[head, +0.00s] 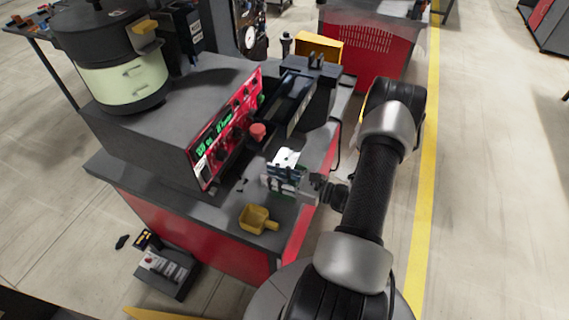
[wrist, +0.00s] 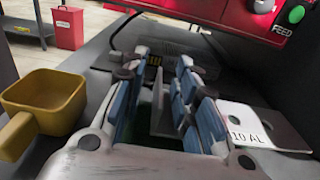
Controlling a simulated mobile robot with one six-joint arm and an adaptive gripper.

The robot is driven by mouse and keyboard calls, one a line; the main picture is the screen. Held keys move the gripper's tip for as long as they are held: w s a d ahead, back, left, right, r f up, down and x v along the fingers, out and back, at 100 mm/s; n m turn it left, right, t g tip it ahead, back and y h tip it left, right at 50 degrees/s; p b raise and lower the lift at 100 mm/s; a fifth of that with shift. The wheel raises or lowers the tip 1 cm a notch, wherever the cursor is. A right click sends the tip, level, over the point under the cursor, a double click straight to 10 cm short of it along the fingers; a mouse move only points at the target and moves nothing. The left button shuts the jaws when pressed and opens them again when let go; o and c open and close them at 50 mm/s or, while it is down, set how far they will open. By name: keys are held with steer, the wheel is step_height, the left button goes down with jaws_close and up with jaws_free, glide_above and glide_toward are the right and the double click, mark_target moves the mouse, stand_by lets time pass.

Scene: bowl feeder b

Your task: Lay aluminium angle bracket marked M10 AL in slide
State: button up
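The aluminium bracket (wrist: 250,122) lies to the right of my gripper's right finger in the wrist view, its pale face showing "10 AL"; the rest of the marking is hidden. A thin upright grey plate, seemingly its other leg, stands between the fingers with gaps beside it. My gripper (wrist: 160,105) has blue pads and is open around that plate. In the head view the bracket's white face (head: 287,157) shows just beyond my gripper (head: 283,178), low over the bench.
A yellow scoop (head: 257,219) sits on the bench near my gripper, left in the wrist view (wrist: 45,105). The red control panel (head: 225,125) and bowl feeder (head: 115,65) stand to the left. A yellow bin (head: 320,47) is at the back.

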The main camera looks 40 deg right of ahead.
steer(key=shift+c, duration=0.3)
jaws_close()
stand_by(0.3)
